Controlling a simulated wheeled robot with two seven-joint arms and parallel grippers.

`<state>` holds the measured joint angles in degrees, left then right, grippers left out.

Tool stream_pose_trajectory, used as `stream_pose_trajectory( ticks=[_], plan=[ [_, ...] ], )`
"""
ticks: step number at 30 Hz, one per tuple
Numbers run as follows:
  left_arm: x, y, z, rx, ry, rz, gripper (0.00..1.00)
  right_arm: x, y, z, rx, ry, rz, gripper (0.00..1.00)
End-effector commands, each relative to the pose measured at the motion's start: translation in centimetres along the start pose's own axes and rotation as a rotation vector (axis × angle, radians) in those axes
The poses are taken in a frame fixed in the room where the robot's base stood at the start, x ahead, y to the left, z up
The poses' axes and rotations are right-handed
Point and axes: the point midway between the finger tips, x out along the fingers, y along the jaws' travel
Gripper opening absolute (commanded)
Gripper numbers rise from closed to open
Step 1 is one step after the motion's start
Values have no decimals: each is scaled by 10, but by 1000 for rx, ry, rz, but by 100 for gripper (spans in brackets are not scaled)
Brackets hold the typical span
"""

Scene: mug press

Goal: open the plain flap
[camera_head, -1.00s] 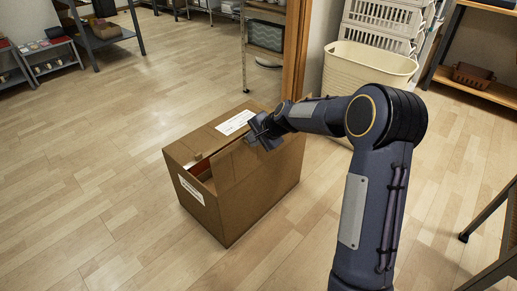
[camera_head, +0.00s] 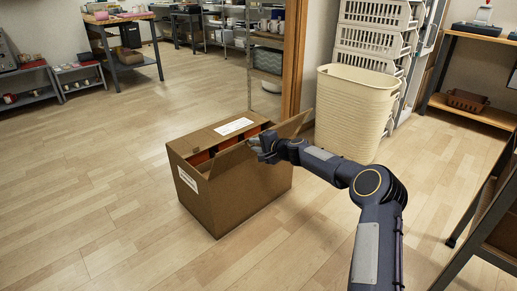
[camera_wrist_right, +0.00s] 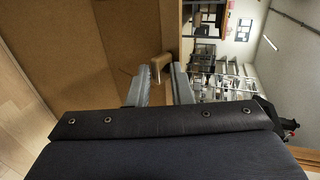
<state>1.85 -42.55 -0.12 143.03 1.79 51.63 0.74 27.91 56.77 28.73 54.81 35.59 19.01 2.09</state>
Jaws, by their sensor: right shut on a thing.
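A brown cardboard box (camera_head: 240,200) stands on the wooden floor, with white labels on its top and left side. The plain flap (camera_head: 235,163) on its near side is tilted up, with a gap between it and the labelled flap (camera_head: 222,132). Something orange-red shows in the gap. My right gripper (camera_head: 262,150) is at the plain flap's edge. In the right wrist view, the gripper (camera_wrist_right: 160,85) is shut on the flap's edge (camera_wrist_right: 160,64), with cardboard filling the left of that view. My left gripper is not in view.
A cream bin (camera_head: 352,110) stands behind the box to the right, near stacked white baskets (camera_head: 372,45). A wooden post (camera_head: 293,60) rises behind the box. A dark-legged table (camera_head: 490,220) is at the right edge. The floor left of the box is clear.

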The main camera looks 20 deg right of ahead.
Motion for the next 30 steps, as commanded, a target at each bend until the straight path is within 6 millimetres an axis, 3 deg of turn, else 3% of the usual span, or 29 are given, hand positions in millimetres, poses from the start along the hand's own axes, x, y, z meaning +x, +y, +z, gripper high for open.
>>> stream_pose_trajectory(
  ticks=[1,12,13,15,25,30],
  plan=[
    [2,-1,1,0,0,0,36,6,25,1,3,-5,31,0],
    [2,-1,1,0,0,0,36,7,25,0,4,-2,28,0],
    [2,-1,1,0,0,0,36,7,25,0,4,-2,28,23],
    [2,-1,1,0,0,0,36,8,25,0,5,-3,27,32],
    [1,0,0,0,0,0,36,5,24,0,7,-4,26,33],
    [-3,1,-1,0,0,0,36,-18,20,-2,8,1,23,33]
  ],
)
